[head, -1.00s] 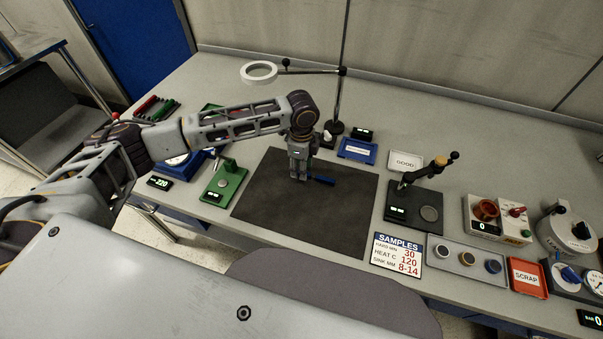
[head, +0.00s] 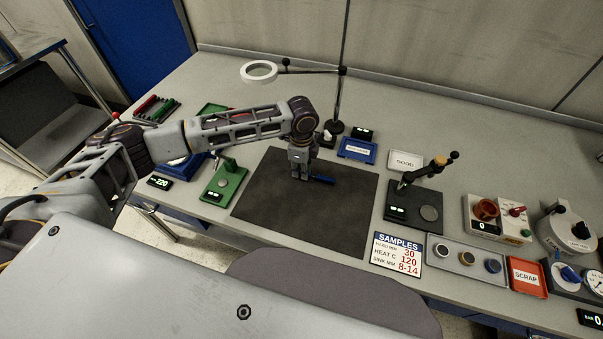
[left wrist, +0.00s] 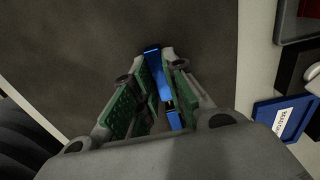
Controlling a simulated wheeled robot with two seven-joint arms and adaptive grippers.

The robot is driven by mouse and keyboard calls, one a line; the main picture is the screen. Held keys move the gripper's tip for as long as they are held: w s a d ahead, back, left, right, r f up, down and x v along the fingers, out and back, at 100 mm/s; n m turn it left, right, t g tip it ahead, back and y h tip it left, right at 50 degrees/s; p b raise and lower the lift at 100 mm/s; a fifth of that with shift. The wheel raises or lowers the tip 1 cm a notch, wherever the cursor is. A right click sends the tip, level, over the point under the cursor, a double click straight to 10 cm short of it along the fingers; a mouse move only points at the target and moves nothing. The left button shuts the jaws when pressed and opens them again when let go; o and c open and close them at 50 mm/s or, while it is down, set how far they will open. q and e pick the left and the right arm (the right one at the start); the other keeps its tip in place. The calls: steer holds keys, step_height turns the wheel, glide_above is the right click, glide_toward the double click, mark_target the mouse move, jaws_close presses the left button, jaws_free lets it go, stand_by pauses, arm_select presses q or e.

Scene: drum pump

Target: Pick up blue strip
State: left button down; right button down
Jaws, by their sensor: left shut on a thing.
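The blue strip (head: 322,180) is over the dark mat (head: 330,218) on the bench. My left gripper (head: 299,177) points down above the left middle of the mat, with the strip sticking out to its right. In the left wrist view, my left gripper (left wrist: 158,85) is shut on the blue strip (left wrist: 152,60), which lies between the green-padded fingers. I cannot tell whether the strip touches the mat. My right gripper is not in view.
A green device (head: 222,182) stands left of the mat and a black press (head: 418,200) stands right of it. A ring lamp (head: 259,72) rises behind. A blue tray (head: 357,150) sits behind the mat. The rest of the mat is clear.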

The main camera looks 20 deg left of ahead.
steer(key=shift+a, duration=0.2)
